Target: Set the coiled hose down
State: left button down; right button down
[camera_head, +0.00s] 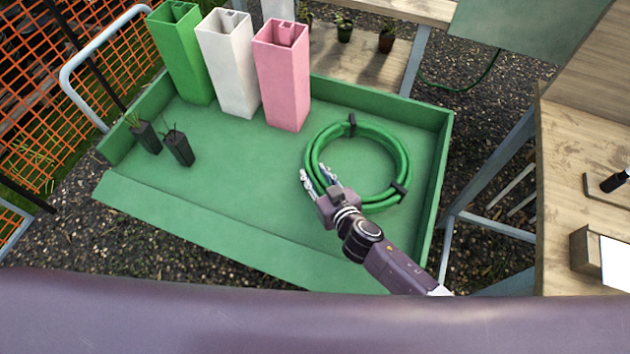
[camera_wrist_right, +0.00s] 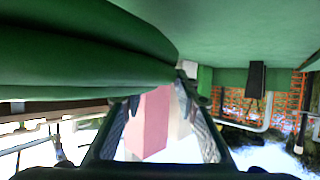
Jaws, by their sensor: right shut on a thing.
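The coiled green hose (camera_head: 401,150), bound with black ties, is in the right part of the green tray cart (camera_head: 150,200). It lies flat on or just above the tray floor; I cannot tell which. My right gripper (camera_head: 318,180) is at the near left side of the coil, shut on the hose. In the right wrist view the hose (camera_wrist_right: 80,55) fills the upper left, close to the fingers (camera_wrist_right: 165,115). My left gripper is not in view.
Green, white and pink tall square tubes (camera_head: 282,80) stand at the tray's back. Two small dark pots (camera_head: 178,148) with seedlings stand at its left. A wooden bench (camera_head: 560,170) is at the right. The tray's middle floor is clear.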

notch_tip(320, 180, down, 2)
jog(key=shift+w+f+b, duration=0.1)
jog(key=shift+f+b, duration=0.1)
jog(key=shift+b, duration=0.2)
jog(key=c, duration=1.5)
grip_release()
jog(key=shift+f, duration=0.1)
jog(key=shift+s, duration=0.2)
jog(key=p+v, duration=0.1)
jog(key=v, duration=1)
jog(key=shift+s+d+r, duration=0.2)
jog(key=shift+s+d, duration=0.05)
jog(key=shift+s, duration=0.05)
